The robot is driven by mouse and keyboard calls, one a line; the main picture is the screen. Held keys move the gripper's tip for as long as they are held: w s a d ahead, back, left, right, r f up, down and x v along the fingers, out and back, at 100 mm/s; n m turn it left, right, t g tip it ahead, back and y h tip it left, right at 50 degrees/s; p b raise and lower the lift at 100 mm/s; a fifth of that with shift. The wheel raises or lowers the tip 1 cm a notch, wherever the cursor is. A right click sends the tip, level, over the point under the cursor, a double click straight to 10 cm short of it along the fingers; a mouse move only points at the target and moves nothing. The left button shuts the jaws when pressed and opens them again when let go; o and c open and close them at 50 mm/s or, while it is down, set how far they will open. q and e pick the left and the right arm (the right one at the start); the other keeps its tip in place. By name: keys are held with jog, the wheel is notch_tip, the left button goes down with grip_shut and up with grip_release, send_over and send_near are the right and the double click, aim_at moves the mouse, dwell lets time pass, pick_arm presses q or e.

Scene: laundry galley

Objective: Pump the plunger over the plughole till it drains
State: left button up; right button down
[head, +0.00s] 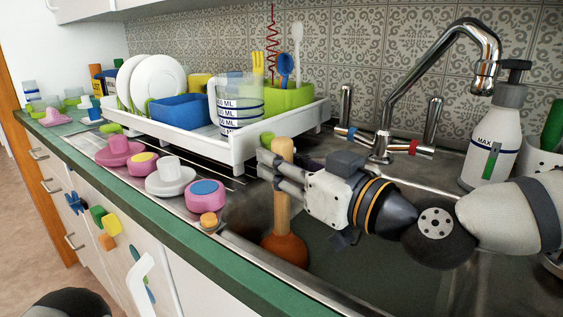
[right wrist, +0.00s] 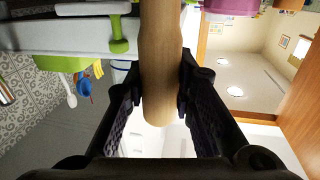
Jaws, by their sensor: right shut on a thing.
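The plunger has a wooden handle (head: 281,200) and an orange-brown rubber cup (head: 285,250). It stands about upright in the left part of the metal sink (head: 345,275). My right gripper (head: 280,172) comes in from the right and is shut on the upper handle. In the right wrist view the handle (right wrist: 160,65) runs between the two dark fingers (right wrist: 160,92). The plughole is not visible, and I cannot tell whether the cup covers it. Murky water seems to lie in the sink. My left gripper is not in view.
A chrome tap (head: 385,130) arches behind the sink. A soap bottle (head: 492,135) stands at the back right. A white dish rack (head: 240,148) with plates and a jug stands left of the sink. Several pink and white knobbed pieces (head: 171,177) line the counter's green front edge (head: 200,240).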

jog(key=shift+f, duration=0.65)
dwell(0.4)
jog(key=shift+r, duration=0.6)
jog(key=shift+f, duration=0.6)
dwell(0.3)
jog(key=shift+r, duration=0.1)
jog(key=shift+r+p, duration=0.45)
jog(key=shift+r, duration=0.05)
jog(key=shift+f, duration=0.6)
